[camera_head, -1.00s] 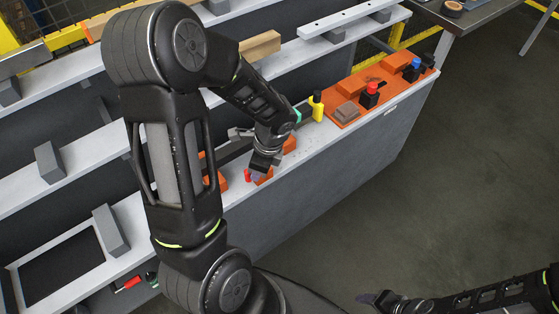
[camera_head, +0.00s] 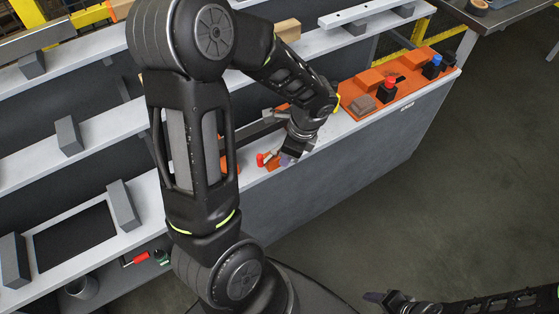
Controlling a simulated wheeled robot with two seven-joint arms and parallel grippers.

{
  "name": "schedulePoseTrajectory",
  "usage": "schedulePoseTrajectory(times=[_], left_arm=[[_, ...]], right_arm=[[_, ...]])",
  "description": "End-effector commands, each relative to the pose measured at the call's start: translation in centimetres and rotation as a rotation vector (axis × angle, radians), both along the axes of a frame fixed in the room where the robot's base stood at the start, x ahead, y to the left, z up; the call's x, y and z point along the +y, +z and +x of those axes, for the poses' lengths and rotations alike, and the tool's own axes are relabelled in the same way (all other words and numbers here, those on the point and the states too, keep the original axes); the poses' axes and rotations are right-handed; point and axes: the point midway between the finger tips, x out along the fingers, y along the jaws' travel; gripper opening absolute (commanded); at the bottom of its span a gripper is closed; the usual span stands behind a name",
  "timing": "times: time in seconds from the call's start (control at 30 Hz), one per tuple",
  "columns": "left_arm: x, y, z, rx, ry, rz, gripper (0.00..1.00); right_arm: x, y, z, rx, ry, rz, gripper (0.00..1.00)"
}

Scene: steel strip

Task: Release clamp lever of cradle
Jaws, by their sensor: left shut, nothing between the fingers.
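The cradle (camera_head: 228,160) is orange and sits on the front shelf, partly hidden behind my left arm. A red-tipped clamp lever (camera_head: 261,160) shows at its right part, low and close to the orange block. My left gripper (camera_head: 287,159) is shut and empty just to the right of the red tip, pointing down at the shelf. I cannot tell whether it touches the lever. My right gripper (camera_head: 374,297) is at the bottom of the view, over the floor and away from the shelf; its finger state is not clear.
An orange fixture board (camera_head: 400,84) with a red-topped and a blue-topped piece stands to the right on the shelf. Grey blocks (camera_head: 123,205) and a dark recess (camera_head: 75,237) are at the left. A red-handled tool (camera_head: 135,259) lies lower down. The floor at right is clear.

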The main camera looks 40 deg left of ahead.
Motion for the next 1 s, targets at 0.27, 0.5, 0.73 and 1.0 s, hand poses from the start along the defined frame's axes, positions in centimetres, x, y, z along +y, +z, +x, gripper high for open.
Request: schedulePoseTrajectory(times=[0.27,0.5,0.73,1.0], left_arm=[[-1.2,5.3,0.5,-0.003,-0.001,0.000,0.00],[-1.6,6.8,0.5,0.000,0.000,0.001,0.00],[-1.6,6.8,0.5,0.001,0.000,0.001,0.00],[-1.6,6.8,0.5,0.001,0.000,0.001,0.00]], right_arm=[[0.1,-0.1,0.0,-0.001,0.002,0.001,0.56],[0.1,-0.1,0.0,-0.001,0.001,0.001,0.56],[0.1,-0.1,0.0,-0.001,0.001,0.001,0.56],[0.1,-0.1,0.0,-0.001,0.001,0.001,0.56]])
